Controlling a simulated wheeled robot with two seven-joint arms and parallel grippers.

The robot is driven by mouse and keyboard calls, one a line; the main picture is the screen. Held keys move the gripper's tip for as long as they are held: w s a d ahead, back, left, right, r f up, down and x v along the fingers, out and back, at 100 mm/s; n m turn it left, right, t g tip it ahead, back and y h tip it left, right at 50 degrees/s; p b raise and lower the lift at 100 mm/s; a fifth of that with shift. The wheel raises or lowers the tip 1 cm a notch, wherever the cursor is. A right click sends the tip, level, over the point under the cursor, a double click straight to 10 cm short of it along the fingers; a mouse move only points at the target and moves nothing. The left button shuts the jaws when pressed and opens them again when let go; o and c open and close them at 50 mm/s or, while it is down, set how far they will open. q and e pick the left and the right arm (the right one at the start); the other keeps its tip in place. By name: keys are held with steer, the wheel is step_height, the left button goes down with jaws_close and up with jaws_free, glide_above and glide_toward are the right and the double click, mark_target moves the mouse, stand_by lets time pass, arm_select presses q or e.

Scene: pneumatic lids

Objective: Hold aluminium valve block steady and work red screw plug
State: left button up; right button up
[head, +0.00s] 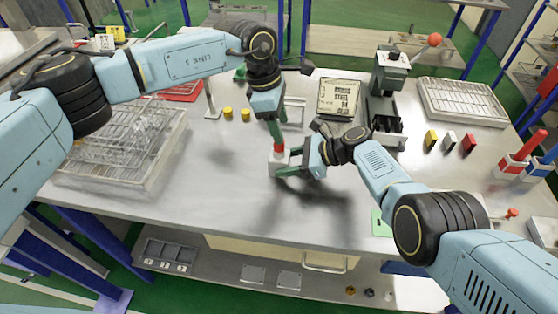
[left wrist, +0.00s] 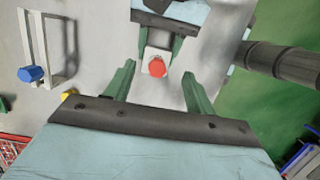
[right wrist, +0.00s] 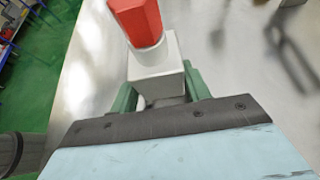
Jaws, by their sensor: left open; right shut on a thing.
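The aluminium valve block (head: 278,165) stands on the steel table in the middle of the head view. The red screw plug (head: 277,149) sits upright on top of it. In the right wrist view the plug (right wrist: 138,20) is a red faceted head above the pale block (right wrist: 158,68). My right gripper (head: 287,168) is shut on the block from the right, low on its sides. My left gripper (head: 277,141) is above the plug and points down. In the left wrist view its green fingers (left wrist: 157,90) are spread apart, with the red plug (left wrist: 157,68) beyond and between them, untouched.
A display (head: 339,96) and a press with a red-knobbed lever (head: 392,75) stand behind on the right. Two yellow caps (head: 237,113) lie behind on the left. A wire basket (head: 165,165) is at the left. The table front (head: 215,200) is clear.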

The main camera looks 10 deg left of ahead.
mark_target(276, 152)
arm_select(q)
steer(key=shift+c, duration=0.8)
steer(key=shift+s+d+n, duration=0.15)
steer(key=shift+s+n, duration=0.45)
steer(key=shift+n, duration=0.6)
steer(key=shift+w+a+f+n+t+y, duration=0.1)
steer(key=shift+f+n+t+y, duration=0.25)
steer(key=shift+f+n, duration=0.95)
steer(key=shift+w+a+f+n+t+y, duration=0.1)
steer(key=shift+f+n+t, duration=0.4)
steer(key=shift+n, duration=1.4)
steer(key=shift+w+a+f+n+t+y, duration=0.1)
steer(key=shift+f+n+t+y, duration=0.2)
steer(key=shift+f+n, duration=1)
steer(key=shift+r+n, duration=0.3)
steer(key=shift+s+a, duration=0.2)
